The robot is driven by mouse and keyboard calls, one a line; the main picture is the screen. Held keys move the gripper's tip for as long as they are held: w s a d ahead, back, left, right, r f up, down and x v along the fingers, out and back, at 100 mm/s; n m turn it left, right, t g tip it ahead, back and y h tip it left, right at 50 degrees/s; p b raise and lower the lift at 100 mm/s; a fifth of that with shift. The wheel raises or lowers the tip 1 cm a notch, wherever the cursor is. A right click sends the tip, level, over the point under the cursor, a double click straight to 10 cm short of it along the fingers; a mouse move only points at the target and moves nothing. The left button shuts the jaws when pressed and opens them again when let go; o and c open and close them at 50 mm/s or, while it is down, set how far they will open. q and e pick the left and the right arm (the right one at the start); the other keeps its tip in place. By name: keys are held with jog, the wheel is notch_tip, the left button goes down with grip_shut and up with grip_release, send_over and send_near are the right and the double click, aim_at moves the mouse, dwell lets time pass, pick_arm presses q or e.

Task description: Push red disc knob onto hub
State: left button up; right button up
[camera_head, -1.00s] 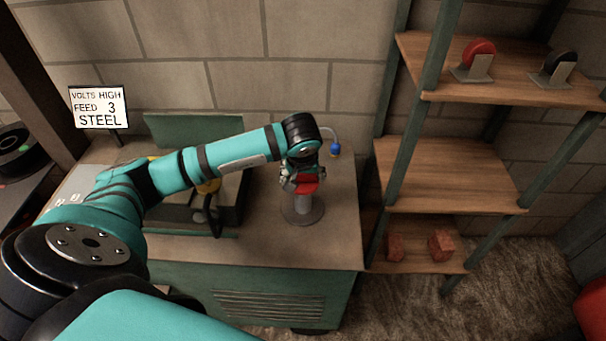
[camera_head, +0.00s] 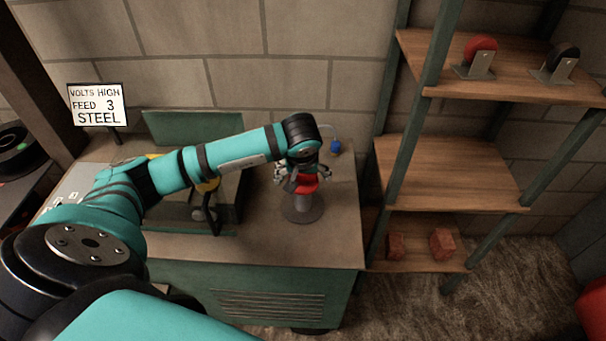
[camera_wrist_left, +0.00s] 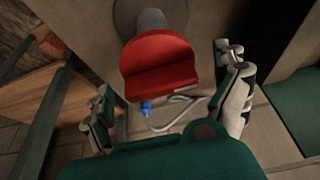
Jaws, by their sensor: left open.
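A red knob (camera_head: 306,185) sits at the top of a grey post with a round base (camera_head: 303,212), on the right part of the bench top. In the left wrist view the red knob (camera_wrist_left: 158,65) has a broad rounded face with a lip, and the grey post (camera_wrist_left: 152,20) shows behind it. My left gripper (camera_head: 302,177) is open over the knob, its fingers spread to either side. The left wrist view shows gaps between the knob and both fingers (camera_wrist_left: 168,80). I cannot tell how fully the knob seats on the post. My right gripper is not in view.
A blue-tipped bent cable (camera_head: 335,146) stands behind the post. A sign (camera_head: 98,105) stands at the back left. The shelf unit (camera_head: 450,175) on the right holds a red disc (camera_head: 481,48) and a black disc (camera_head: 563,57) in brackets, and reddish blocks (camera_head: 442,244) below.

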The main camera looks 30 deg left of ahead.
pick_arm(q)
jog(key=v, duration=1.2)
